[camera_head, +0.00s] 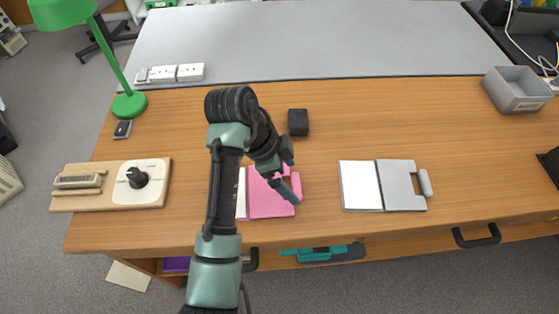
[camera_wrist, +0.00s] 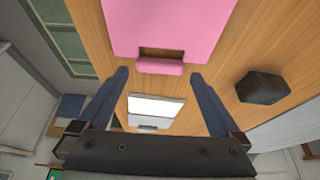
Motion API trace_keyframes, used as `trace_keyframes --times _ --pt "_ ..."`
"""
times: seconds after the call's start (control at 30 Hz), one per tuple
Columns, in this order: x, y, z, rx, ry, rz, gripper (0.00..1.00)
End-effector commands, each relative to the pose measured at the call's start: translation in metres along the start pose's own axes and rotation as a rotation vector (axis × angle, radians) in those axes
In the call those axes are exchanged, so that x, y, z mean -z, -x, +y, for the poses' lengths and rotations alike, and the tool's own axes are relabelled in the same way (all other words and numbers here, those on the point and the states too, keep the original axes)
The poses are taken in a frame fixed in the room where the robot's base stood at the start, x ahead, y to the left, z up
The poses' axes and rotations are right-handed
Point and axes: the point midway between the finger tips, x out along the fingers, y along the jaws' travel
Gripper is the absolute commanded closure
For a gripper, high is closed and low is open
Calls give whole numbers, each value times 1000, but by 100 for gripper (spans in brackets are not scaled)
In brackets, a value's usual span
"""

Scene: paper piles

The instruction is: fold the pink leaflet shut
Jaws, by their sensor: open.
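The pink leaflet (camera_head: 262,205) lies open on the wooden desk, its pink cover to the right and a white page (camera_head: 241,195) to the left, partly hidden by my arm. The cover has a pink tab on its right edge. In the wrist view, the pink cover (camera_wrist: 165,25) fills the top, with the tab (camera_wrist: 160,67) at its lower edge. My gripper (camera_head: 285,182) is over the cover's right side. In the wrist view it is open (camera_wrist: 159,75), its fingers on either side of the tab, holding nothing. I cannot tell whether they touch it.
A grey-and-white open leaflet (camera_head: 395,187) lies to the right. A dark block (camera_head: 298,122) stands behind the pink leaflet. A dial panel (camera_head: 142,184) and green lamp (camera_head: 128,105) are at the left. A grey bin (camera_head: 515,92) is at the far right.

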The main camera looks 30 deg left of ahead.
Motion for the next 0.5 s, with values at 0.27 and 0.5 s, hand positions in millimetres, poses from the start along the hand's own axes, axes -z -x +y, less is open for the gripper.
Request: trace_keyframes --times 0.27,0.5 --pt "0 -26 0 -1 0 -1 0" --pt "0 -28 0 0 0 -1 0"
